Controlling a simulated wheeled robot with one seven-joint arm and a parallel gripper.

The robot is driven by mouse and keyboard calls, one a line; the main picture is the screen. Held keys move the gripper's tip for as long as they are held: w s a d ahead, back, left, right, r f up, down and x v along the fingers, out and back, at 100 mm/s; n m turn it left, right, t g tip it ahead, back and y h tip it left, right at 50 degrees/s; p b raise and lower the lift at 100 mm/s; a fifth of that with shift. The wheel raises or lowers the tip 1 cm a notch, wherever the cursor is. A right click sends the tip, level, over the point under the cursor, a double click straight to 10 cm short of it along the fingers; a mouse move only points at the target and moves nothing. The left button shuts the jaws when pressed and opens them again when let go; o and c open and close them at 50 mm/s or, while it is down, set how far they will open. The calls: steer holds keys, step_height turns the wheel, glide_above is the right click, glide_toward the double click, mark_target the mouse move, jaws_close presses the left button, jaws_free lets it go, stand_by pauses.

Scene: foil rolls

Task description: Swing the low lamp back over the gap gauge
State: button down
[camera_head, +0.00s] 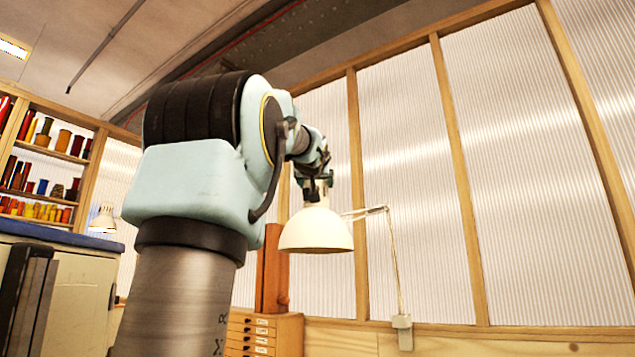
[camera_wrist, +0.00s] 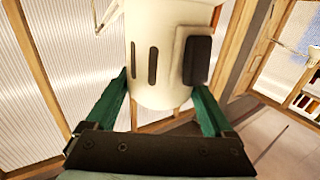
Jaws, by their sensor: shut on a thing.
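The lamp (camera_head: 317,229) has a cream dome shade and a thin jointed arm that runs right to a post in a clamp. My gripper (camera_head: 318,184) is at the top of the shade. In the wrist view, my gripper (camera_wrist: 162,88) has its green fingers on either side of the lamp's white slotted neck (camera_wrist: 165,60), shut on it. A dark block sits on the neck's right side. I cannot make out the gap gauge in either view.
The lamp's clamp (camera_head: 402,330) is at the ledge by the ribbed panel wall. Another small lamp (camera_head: 104,219) and shelves of rolls (camera_head: 45,160) are at left.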

steer(key=shift+w+a+r, duration=0.1)
steer(key=shift+a, duration=0.4)
steer(key=shift+c, duration=0.7)
jaws_free()
steer(key=shift+o, duration=0.7)
steer(key=shift+w+a, duration=0.1)
steer(key=shift+w, duration=0.1)
steer(key=shift+s+f+b, duration=0.3)
steer(key=shift+s+b, duration=0.1)
steer(key=s+b, duration=0.4)
steer(key=s, duration=0.6)
steer(key=shift+r+b, duration=0.25)
steer(key=shift+b, duration=0.1)
steer(key=shift+s, duration=0.1)
